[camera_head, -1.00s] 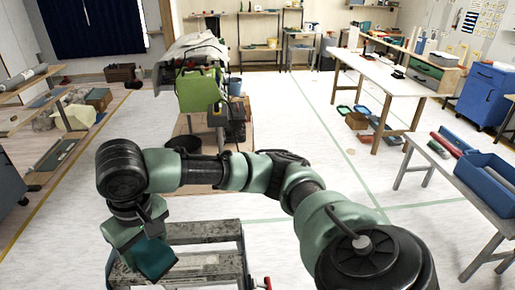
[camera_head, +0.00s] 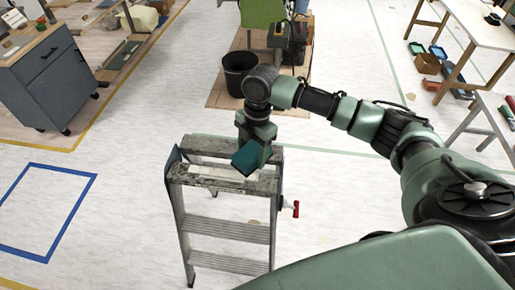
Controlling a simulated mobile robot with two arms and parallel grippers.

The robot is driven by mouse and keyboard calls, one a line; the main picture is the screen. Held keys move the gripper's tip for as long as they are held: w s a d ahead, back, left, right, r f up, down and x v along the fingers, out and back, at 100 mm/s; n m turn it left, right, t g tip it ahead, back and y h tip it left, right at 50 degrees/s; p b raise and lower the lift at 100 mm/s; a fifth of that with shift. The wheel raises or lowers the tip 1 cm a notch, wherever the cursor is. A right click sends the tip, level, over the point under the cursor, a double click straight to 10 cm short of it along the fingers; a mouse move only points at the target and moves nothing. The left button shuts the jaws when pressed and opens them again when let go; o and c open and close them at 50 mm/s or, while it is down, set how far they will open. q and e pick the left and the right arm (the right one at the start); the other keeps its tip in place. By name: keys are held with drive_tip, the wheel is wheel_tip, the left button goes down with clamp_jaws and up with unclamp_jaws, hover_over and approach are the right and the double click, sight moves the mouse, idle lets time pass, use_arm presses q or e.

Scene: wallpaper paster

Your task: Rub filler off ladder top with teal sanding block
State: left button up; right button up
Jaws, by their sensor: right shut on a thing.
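The metal stepladder (camera_head: 229,229) stands on the floor in the lower middle of the view. Its worn, paint-marked top (camera_head: 205,179) faces up. A pale filler patch (camera_head: 222,171) shows on the top, partly hidden by the block. My right gripper (camera_head: 257,139) is shut on the teal sanding block (camera_head: 250,157) and holds it tilted over the right part of the ladder top. I cannot tell whether the block touches the surface. My left gripper is not in view.
A red-handled item (camera_head: 291,208) sticks out at the ladder's right side. A black bucket (camera_head: 240,73) stands behind the ladder. A grey cabinet (camera_head: 56,84) is at upper left. Blue tape (camera_head: 42,212) marks a clear floor area at left.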

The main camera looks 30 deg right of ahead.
drive_tip(key=n, duration=0.1)
drive_tip(key=d+f+n+p, duration=0.1)
drive_tip(key=n, duration=0.1)
drive_tip(key=shift+d+f+n+g, duration=0.35)
drive_tip(key=shift+f+n, duration=0.25)
drive_tip(key=shift+n, duration=0.4)
drive_tip(key=shift+r+p, duration=0.1)
drive_tip(key=shift+p, duration=0.2)
drive_tip(key=b, duration=0.3)
hover_over(257, 178)
wheel_tip(257, 178, down, 7)
drive_tip(key=shift+w+d+r, duration=0.15)
drive_tip(key=shift+r, duration=0.05)
drive_tip(key=shift+f, duration=1.4)
idle(1.3)
drive_tip(key=shift+r, duration=0.15)
idle(0.7)
idle(0.5)
